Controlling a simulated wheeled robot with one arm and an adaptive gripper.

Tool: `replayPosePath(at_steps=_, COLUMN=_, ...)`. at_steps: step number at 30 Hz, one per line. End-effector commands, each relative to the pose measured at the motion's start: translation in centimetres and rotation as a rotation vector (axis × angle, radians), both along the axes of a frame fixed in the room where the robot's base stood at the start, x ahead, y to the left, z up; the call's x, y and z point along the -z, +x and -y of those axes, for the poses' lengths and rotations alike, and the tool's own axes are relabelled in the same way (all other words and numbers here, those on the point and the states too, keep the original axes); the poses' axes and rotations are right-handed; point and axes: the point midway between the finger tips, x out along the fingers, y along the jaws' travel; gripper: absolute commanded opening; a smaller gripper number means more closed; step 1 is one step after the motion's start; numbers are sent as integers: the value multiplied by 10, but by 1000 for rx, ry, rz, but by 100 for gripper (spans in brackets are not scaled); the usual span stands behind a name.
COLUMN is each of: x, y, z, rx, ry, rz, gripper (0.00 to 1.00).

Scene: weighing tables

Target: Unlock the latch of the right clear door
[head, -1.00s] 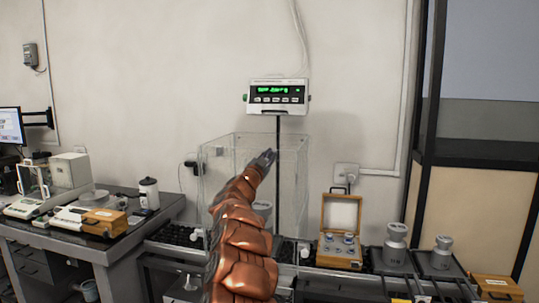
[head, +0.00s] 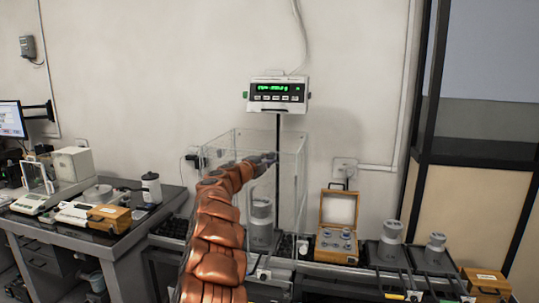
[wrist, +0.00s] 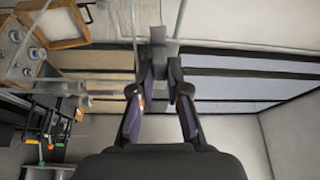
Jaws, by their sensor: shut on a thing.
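The clear weighing case (head: 237,133) stands on the middle table with see-through walls. Its right clear door (head: 292,200) is the right-hand panel. My gripper (head: 270,158) is at the upper part of the case, near the right panel, at the end of my arm. In the wrist view, my gripper (wrist: 160,68) has its fingers close together on a small grey latch (wrist: 158,47), seen beyond the tips. The latch is too small to make out in the head view. Whether it is locked cannot be told.
A metal weight (head: 261,222) stands inside the case. A display (head: 278,95) on a pole is behind it. An open wooden weight box (head: 338,242) and two large weights (head: 390,245) stand to the right. A dark cabinet frame (head: 425,110) is farther right.

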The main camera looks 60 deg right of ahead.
Motion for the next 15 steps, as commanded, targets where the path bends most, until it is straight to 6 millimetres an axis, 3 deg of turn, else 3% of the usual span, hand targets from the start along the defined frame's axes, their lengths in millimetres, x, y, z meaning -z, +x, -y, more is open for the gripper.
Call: replayPosePath(at_steps=15, x=1, y=-1, z=1, rx=3, ry=46, rz=123, gripper=0)
